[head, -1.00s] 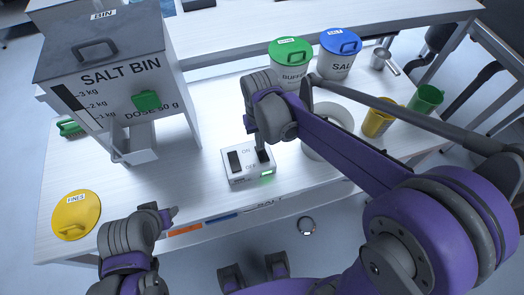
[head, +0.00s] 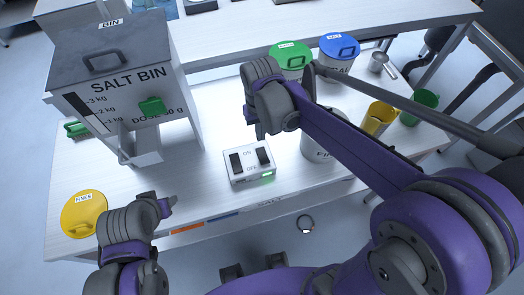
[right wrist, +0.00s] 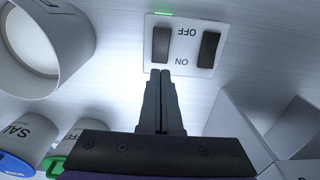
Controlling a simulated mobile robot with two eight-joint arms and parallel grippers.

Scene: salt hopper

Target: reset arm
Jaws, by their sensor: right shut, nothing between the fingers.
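The white switch box (head: 240,179) has two dark rockers, ON and OFF labels and a lit green lamp. It also shows in the right wrist view (right wrist: 185,40). My right gripper (head: 262,135) is just above and behind the box, apart from it in the head view. My left gripper (head: 168,206) is at the lower left, over the table's front edge, holding nothing visible. Its finger gap is hidden.
The salt bin (head: 110,75) with a green knob stands at the left. A yellow lid (head: 84,214) lies at the front left. A white pot (head: 320,152) is partly behind my right arm. Green-lidded (head: 291,62) and blue-lidded (head: 340,60) tubs, cups and a metal scoop (head: 382,65) stand behind.

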